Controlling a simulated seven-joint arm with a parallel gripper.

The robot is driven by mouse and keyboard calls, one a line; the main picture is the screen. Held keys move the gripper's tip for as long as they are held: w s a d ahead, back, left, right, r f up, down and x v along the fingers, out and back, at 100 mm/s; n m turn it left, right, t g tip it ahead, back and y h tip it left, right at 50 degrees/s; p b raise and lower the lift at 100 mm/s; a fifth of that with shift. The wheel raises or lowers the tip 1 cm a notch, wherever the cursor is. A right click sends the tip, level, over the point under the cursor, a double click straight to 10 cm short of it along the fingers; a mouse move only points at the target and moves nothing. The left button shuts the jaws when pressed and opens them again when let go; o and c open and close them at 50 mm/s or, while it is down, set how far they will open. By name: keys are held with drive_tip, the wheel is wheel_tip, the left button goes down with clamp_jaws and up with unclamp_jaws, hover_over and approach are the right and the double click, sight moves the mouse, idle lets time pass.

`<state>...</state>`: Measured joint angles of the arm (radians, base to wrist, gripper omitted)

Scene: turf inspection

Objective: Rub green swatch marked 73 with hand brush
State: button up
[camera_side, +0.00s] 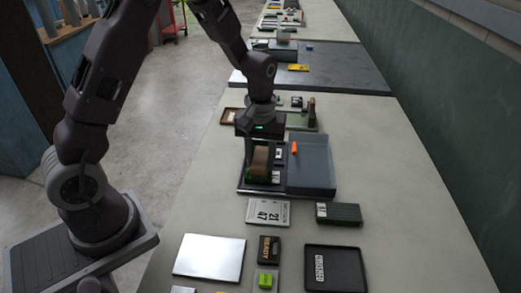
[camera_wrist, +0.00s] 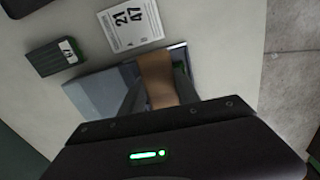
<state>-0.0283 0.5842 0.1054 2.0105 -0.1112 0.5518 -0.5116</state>
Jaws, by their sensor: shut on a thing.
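My gripper (camera_side: 258,150) is shut on a brown wooden hand brush (camera_side: 259,161); the brush also shows between the fingers in the wrist view (camera_wrist: 157,75). In the side view the brush is low over a dark tray (camera_side: 243,189), with dark green at its lower end. I cannot tell whether that green is bristles or a swatch, or whether it touches. No number 73 is readable. A dark green block with a white label (camera_side: 338,214) lies on the table, in front of and right of the tray; it also shows in the wrist view (camera_wrist: 50,60).
A grey box (camera_side: 312,163) stands at the tray's right, with an orange piece (camera_side: 294,148) at its edge. A card reading 21 and 47 (camera_side: 268,212) lies in front. Nearer are a silver plate (camera_side: 209,256), a black tray (camera_side: 335,270) and small blocks. The table's right side is clear.

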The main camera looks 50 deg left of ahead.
sight(256, 151)
drive_tip(key=shift+f, duration=0.8)
drive_tip(key=shift+w+a+f, duration=0.15)
drive_tip(key=shift+f, duration=0.3)
drive_tip(key=shift+w+a+f, duration=0.1)
drive_tip(key=shift+f, duration=0.3)
drive_tip(key=shift+w+a, duration=1.75)
drive_tip(key=shift+a, duration=0.45)
drive_tip(key=shift+s+a, duration=0.15)
drive_tip(key=shift+s, duration=0.15)
drive_tip(key=shift+s+d, duration=2.05)
drive_tip(key=shift+d, duration=0.25)
drive_tip(key=shift+s+a, duration=0.25)
drive_tip(key=shift+a, duration=0.05)
drive_tip(key=shift+w+a, duration=1.95)
drive_tip(key=shift+a, duration=0.3)
drive_tip(key=shift+w+a+r, duration=0.1)
drive_tip(key=shift+w+r, duration=0.05)
drive_tip(key=shift+r, duration=0.05)
wheel_tip(256, 151, up, 8)
drive_tip(key=shift+f, duration=0.1)
